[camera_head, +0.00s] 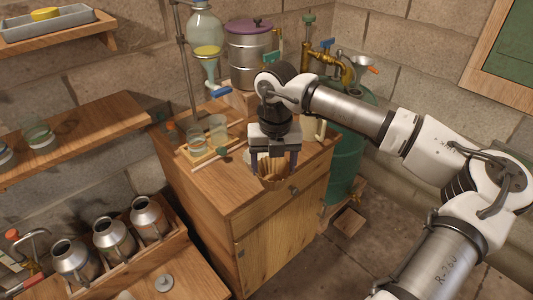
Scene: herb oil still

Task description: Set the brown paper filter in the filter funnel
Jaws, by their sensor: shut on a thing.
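My gripper (273,165) points down over the front right part of the wooden cabinet top. Its two dark fingers stand apart on either side of a pale brown, fluted piece, which looks like the brown paper filter (271,168); the gripper is shut on it. The hand hides part of it, and I cannot tell whether it touches the cabinet top. At the back left, a clear glass cone (210,70) with a yellow disc or rim hangs under a round glass vessel on a stand. It may be the filter funnel, but I cannot tell for sure.
Glass beakers (217,127) stand on a small wooden tray left of my gripper. A steel pot (249,50) with a purple lid and a green barrel (349,150) with brass pipework stand behind. Metal cans (112,236) sit in a crate at lower left. The cabinet's front left top is clear.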

